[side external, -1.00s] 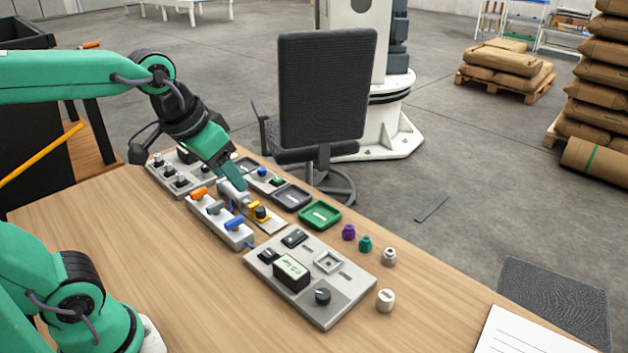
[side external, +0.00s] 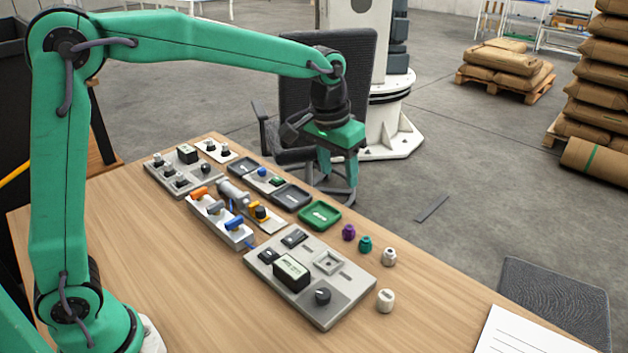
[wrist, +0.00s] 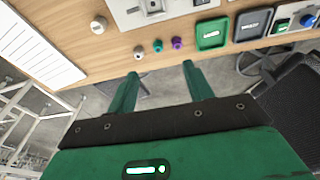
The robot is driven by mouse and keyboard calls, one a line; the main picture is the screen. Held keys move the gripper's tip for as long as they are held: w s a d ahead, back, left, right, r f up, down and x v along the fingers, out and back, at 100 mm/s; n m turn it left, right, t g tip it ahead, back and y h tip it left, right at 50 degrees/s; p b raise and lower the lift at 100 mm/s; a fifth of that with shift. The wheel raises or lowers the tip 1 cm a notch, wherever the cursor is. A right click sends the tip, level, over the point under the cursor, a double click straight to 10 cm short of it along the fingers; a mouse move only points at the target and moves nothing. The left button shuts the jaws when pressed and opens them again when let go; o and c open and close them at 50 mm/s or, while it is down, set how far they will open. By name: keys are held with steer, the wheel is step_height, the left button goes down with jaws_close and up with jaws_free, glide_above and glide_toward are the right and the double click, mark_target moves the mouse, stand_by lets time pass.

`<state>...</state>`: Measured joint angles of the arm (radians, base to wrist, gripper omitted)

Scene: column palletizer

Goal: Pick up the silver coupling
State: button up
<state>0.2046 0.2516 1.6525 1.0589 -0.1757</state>
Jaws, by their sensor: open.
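The silver coupling (side external: 389,257) stands on the wooden table near its right edge. It also shows in the wrist view (wrist: 139,51), just beyond the left fingertip. A teal coupling (side external: 365,244) and a purple coupling (side external: 348,232) stand in a row beside it. A larger whitish knob-like part (side external: 386,301) stands nearer the front. My gripper (side external: 338,172) is open and empty, raised above the table's far edge, to the left of the silver coupling in the side view. In the wrist view my gripper (wrist: 160,72) has its two fingers apart with nothing between them.
A grey panel (side external: 345,290) with a display and knob lies left of the couplings. A green tray (side external: 320,215) and dark trays (side external: 291,197) line the far edge. A white sheet (side external: 520,335) lies at the right. An office chair (side external: 350,90) stands behind my gripper.

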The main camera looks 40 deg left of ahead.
steer(key=w+d+f+g, duration=0.1)
steer(key=w+d+f, duration=0.3)
steer(key=w+f, duration=0.15)
glide_above(391, 251)
steer(key=shift+g, duration=0.4)
steer(key=f, duration=0.7)
steer(key=shift+s+a+f, duration=0.2)
steer(key=shift+a+f, duration=0.2)
steer(key=shift+w+d+f, duration=0.2)
steer(key=shift+d+f, duration=0.1)
steer(key=shift+f, duration=0.25)
steer(key=shift+s+f, duration=0.1)
steer(key=shift+f, duration=3.8)
steer(key=c, duration=1.1)
steer(key=shift+r, duration=0.2)
